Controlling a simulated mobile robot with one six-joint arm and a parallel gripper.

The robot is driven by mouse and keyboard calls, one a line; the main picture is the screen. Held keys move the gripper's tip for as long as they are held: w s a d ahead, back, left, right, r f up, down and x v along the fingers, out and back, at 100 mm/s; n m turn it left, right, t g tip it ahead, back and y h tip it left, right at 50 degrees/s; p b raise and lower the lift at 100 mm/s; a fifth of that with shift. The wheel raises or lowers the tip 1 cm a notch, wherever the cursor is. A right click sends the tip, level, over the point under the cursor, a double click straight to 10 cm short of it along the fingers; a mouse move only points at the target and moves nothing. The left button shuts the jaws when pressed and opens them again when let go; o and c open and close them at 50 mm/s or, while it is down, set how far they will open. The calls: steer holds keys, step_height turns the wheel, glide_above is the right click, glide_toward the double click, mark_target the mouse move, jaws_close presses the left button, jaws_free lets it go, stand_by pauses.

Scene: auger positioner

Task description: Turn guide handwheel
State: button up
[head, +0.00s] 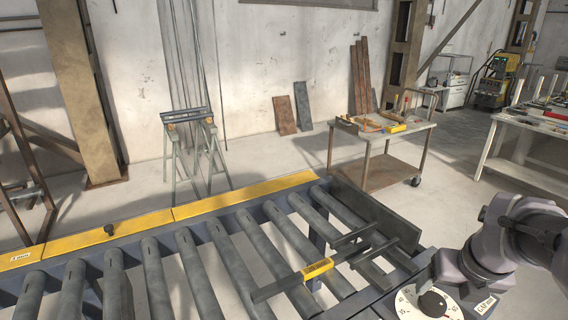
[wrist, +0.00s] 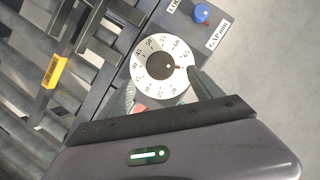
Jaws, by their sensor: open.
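The handwheel also shows in the head view (head: 432,304) at the bottom right, on the end of the roller conveyor. My gripper (wrist: 164,92) is open and empty in the wrist view. Its dark fingers reach up on either side of the dial's lower part, apart from the knob in the picture. The depth between them is hard to tell.
A blue knob (wrist: 201,13) stands beside a "GAP mm" label (wrist: 218,34). The conveyor rollers (head: 228,250) and a yellow stop block (head: 317,268) lie to the left. A tool cart (head: 385,150) stands behind. Bare floor lies right of the panel in the wrist view.

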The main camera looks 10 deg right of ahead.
mark_target(433, 301)
steer(key=b+x, duration=0.2)
steer(key=x, duration=0.5)
steer(key=shift+w+d+f, duration=0.1)
steer(key=c, duration=1.4)
steer(key=shift+o, duration=0.2)
